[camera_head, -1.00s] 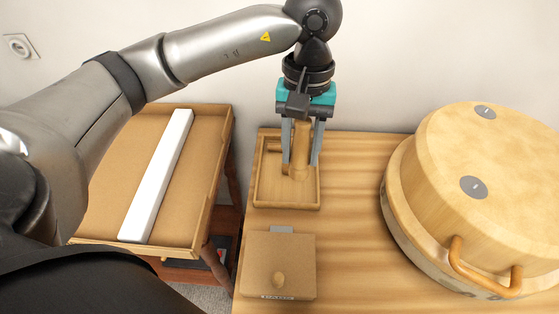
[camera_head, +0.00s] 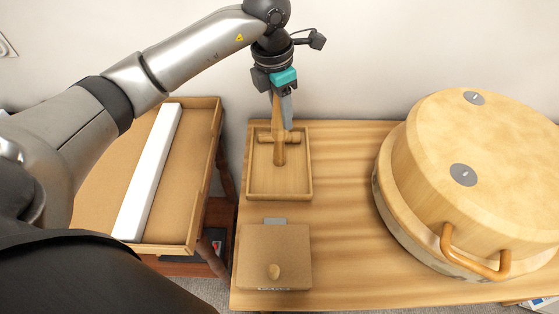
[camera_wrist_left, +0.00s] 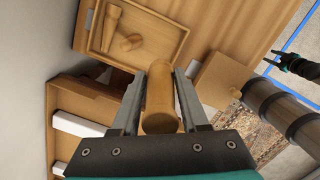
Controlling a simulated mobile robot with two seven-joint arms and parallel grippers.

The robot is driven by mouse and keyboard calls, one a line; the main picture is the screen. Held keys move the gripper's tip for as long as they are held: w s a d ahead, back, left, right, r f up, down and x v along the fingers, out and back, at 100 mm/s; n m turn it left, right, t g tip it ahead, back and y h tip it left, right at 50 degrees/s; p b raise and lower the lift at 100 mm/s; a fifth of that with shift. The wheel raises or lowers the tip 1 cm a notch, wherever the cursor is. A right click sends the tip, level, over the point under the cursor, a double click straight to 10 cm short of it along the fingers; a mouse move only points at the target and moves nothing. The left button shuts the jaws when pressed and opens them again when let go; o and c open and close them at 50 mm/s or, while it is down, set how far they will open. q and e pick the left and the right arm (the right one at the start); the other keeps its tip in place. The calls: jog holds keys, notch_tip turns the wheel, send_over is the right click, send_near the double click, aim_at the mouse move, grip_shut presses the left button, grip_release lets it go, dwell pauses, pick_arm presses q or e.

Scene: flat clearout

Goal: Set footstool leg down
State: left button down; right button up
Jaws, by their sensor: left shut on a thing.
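My left gripper (camera_head: 282,112) is shut on a light wooden footstool leg (camera_head: 279,152). It holds the leg roughly upright over the wooden tray (camera_head: 252,185) at the back left of the table. In the left wrist view the held leg (camera_wrist_left: 160,98) sits between both fingers, and the tray (camera_wrist_left: 165,68) appears beyond it, so the leg seems to be above the tray. Another wooden leg (camera_wrist_left: 109,28) lies in the tray, with a rounded wooden piece (camera_wrist_left: 130,42) beside it. The gap below the held leg's tip is hard to judge in the head view.
A large round wooden stool (camera_head: 480,150) with a handle fills the table's right. A shallow carton (camera_head: 195,180) with a white bar (camera_head: 148,170) lies left. Bare table (camera_head: 345,210) lies between.

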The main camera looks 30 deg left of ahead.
pick_arm(q)
jog(key=shift+w+a+f+n, duration=0.1)
jog(key=shift+a+n, duration=0.05)
jog(key=shift+n, duration=0.15)
jog(key=shift+f, duration=0.4)
notch_tip(320, 180, down, 15)
jog(key=b, duration=0.2)
send_over(280, 182)
jog(key=shift+f+b, duration=0.4)
jog(key=shift+f, duration=1.7)
jog(key=shift+f, duration=0.1)
jog(key=shift+c, duration=2.1)
grip_release()
